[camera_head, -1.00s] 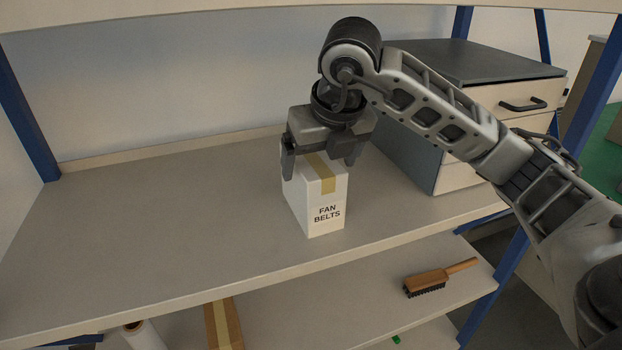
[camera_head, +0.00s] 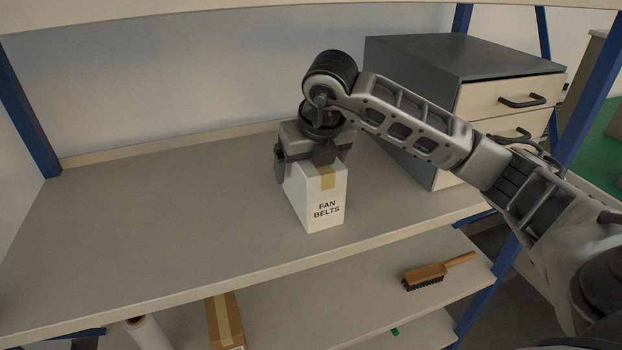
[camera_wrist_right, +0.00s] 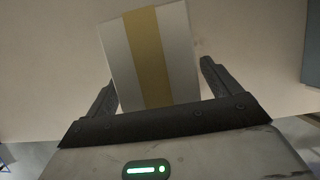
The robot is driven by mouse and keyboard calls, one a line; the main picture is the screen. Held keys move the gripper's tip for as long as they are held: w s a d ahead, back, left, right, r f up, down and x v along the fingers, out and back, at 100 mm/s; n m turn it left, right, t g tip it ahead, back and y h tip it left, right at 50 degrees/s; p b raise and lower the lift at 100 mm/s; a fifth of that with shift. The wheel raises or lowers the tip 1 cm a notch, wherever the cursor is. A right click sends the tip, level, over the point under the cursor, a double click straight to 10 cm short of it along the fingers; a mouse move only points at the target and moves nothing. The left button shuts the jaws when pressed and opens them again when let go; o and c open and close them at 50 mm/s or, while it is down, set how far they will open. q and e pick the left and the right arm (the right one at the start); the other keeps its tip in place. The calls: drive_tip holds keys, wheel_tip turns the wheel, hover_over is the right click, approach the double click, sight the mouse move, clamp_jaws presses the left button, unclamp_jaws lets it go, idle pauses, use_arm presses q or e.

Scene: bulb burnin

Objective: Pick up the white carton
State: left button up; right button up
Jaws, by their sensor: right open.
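The white carton (camera_head: 318,202), marked FAN BELTS with a tan tape strip on top, stands upright on the upper shelf board. My right gripper (camera_head: 305,165) is over the rear part of its top, pointing down. In the right wrist view the carton (camera_wrist_right: 182,60) lies between the two fingers of the right gripper (camera_wrist_right: 160,85), which is open, with a visible gap at the right finger. Whether the left finger touches the carton is hard to tell. My left gripper is not in view.
A grey drawer cabinet (camera_head: 440,62) stands right of the carton on the shelf (camera_head: 150,220). The shelf left of the carton is clear. On the lower shelf lie a wooden brush (camera_head: 425,277), a brown box (camera_head: 224,322) and a white roll (camera_head: 147,333).

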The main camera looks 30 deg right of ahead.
drive_tip(key=shift+f+b, duration=0.2)
drive_tip(key=shift+b, duration=0.15)
idle(0.4)
drive_tip(key=c, duration=1.2)
